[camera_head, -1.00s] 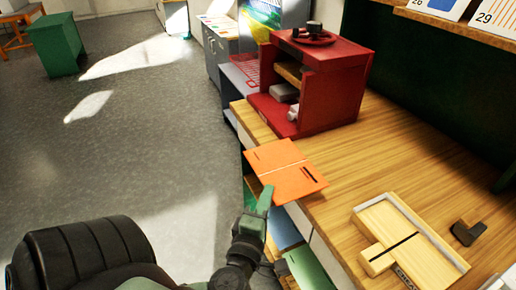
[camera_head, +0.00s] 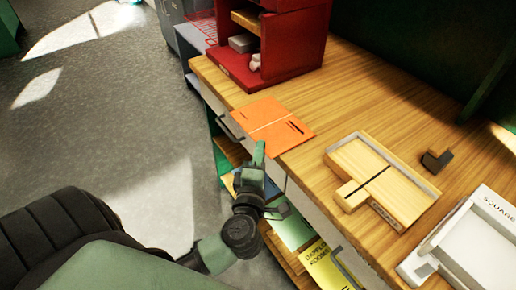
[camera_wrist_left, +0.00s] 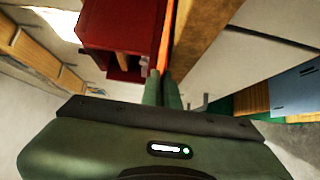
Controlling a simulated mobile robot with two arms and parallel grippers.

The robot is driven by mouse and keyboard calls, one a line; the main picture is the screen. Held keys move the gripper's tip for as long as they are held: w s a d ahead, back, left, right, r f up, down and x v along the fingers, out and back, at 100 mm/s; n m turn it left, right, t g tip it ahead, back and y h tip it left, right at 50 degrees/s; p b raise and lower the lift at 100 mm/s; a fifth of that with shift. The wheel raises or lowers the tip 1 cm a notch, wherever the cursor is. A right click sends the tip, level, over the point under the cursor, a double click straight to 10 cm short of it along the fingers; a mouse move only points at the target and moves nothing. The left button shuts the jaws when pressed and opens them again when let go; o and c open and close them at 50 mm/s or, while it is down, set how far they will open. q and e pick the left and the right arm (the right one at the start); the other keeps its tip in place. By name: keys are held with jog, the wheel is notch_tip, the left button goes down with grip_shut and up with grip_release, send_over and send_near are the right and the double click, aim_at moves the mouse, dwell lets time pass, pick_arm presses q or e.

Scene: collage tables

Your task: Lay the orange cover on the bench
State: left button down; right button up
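The orange cover (camera_head: 272,122) is a flat, folded-looking sheet with a pale crease across it and a dark slot near its right end. It lies level over the front edge of the wooden bench (camera_head: 375,100); I cannot tell whether it touches the top. My left gripper (camera_head: 259,153) is at the cover's near edge, in front of the bench. In the left wrist view the cover (camera_wrist_left: 168,35) shows edge-on as a thin orange strip, and the fingers (camera_wrist_left: 161,92) are close together on its end. My right gripper is not in view.
A red cabinet (camera_head: 290,45) stands on the bench behind the cover. A wooden tray-like jig (camera_head: 385,180), a small dark block (camera_head: 436,161) and a white tray (camera_head: 470,245) are to the right. Drawers and shelves are below the bench top. Bare wood lies right of the cover.

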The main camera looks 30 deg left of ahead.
pick_arm(q)
jog(key=c, duration=1.6)
grip_release()
jog(key=b+v, duration=0.1)
jog(key=v, duration=0.6)
jog(key=shift+s+d, duration=0.2)
jog(key=shift+s, duration=0.15)
